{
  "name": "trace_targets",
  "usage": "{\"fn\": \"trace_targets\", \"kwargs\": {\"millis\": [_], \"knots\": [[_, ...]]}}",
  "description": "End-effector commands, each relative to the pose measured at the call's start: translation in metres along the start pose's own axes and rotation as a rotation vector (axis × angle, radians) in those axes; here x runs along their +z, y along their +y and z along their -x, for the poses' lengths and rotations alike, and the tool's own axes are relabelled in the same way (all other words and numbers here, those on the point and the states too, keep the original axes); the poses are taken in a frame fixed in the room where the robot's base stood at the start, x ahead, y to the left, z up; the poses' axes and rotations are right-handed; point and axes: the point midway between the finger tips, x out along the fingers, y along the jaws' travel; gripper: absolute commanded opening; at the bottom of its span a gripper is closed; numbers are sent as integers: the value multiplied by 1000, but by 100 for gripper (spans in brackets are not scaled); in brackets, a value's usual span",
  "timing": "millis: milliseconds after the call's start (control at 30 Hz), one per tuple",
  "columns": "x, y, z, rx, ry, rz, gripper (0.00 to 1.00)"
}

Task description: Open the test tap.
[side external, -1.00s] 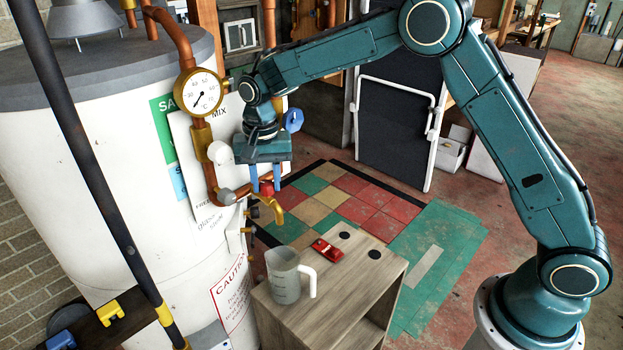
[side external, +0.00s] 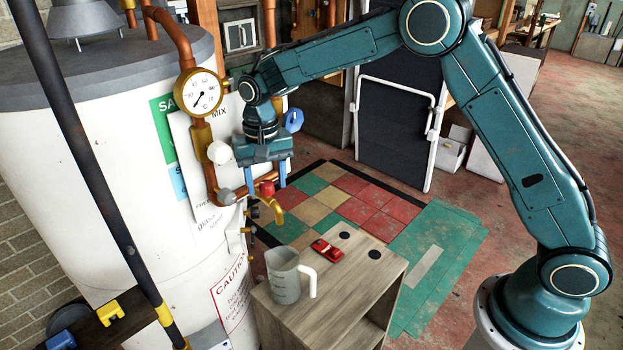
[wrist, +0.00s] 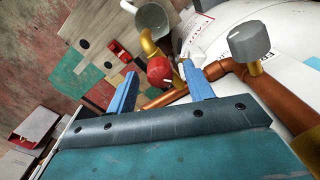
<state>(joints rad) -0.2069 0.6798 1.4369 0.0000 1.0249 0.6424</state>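The test tap has a red knob (side external: 267,188) above a curved brass spout (side external: 272,208) on the copper pipe at the tank's front. In the wrist view the red knob (wrist: 159,71) shows a pale line on its face, and the spout (wrist: 149,44) is behind it. My gripper (side external: 266,184) is open, its two blue fingers apart on either side of the knob. In the wrist view my gripper (wrist: 160,88) shows a gap between each finger and the knob. No water is visible at the spout. A clear jug (side external: 286,278) stands below the spout.
A dial gauge (side external: 202,93) and a grey knob (wrist: 250,40) are close beside my gripper. The white tank (side external: 100,170) fills the left. Open floor lies right of the cabinet.

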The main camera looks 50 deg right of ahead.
Motion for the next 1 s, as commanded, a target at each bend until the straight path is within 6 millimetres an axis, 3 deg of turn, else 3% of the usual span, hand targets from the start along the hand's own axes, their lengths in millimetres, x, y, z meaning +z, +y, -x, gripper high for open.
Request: {"fn": "trace_targets", "kwargs": {"millis": [467,667,1000], "knots": [[0,0,11,-1,1,0,52],[-1,-1,35,-3,3,0,52],[-1,-1,93,-3,4,0,52]]}}
